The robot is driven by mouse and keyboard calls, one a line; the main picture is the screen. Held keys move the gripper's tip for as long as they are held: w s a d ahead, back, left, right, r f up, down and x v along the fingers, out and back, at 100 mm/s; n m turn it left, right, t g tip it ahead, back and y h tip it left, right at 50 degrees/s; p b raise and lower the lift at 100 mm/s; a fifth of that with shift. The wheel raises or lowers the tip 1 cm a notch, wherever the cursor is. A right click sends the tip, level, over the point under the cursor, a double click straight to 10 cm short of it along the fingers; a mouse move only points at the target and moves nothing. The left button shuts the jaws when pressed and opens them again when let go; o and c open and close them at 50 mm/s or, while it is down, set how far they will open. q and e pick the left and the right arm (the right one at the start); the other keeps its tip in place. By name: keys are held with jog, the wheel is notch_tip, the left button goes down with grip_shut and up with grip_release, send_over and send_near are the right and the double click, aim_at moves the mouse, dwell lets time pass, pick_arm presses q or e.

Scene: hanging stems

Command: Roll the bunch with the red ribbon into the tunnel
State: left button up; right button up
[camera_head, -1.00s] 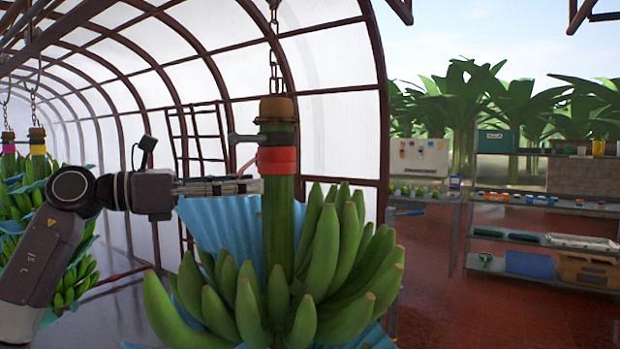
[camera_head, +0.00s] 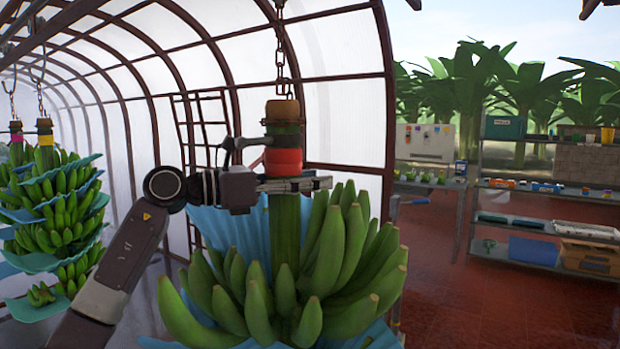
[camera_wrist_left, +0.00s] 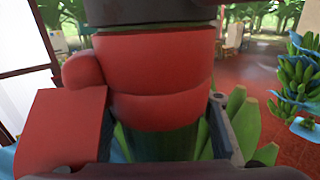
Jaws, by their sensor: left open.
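The bunch with the red ribbon (camera_head: 283,160) hangs by its stem from a chain, with green bananas (camera_head: 340,250) and blue sheets below. The ribbon also fills the middle of the left wrist view (camera_wrist_left: 150,75), its knot and tail at left. My left gripper (camera_head: 318,184) is open, its fingers level across the stem just below the ribbon. One finger (camera_wrist_left: 222,130) shows right of the stem in the wrist view; the other side is hidden by the ribbon's tail. The tunnel (camera_head: 120,90), arched ribs with pale panels, stands behind and to the left. My right gripper is not in view.
Bunches with a yellow ribbon (camera_head: 45,141) and a magenta ribbon (camera_head: 15,138) hang at the left. A rail (camera_head: 60,25) runs overhead at upper left. Shelves (camera_head: 545,184) with boxes stand at the right, beyond open red floor (camera_head: 470,300).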

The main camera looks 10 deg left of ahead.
pick_arm(q)
jog(key=shift+w+d, duration=0.1)
grip_shut()
jog(key=shift+a, duration=0.2)
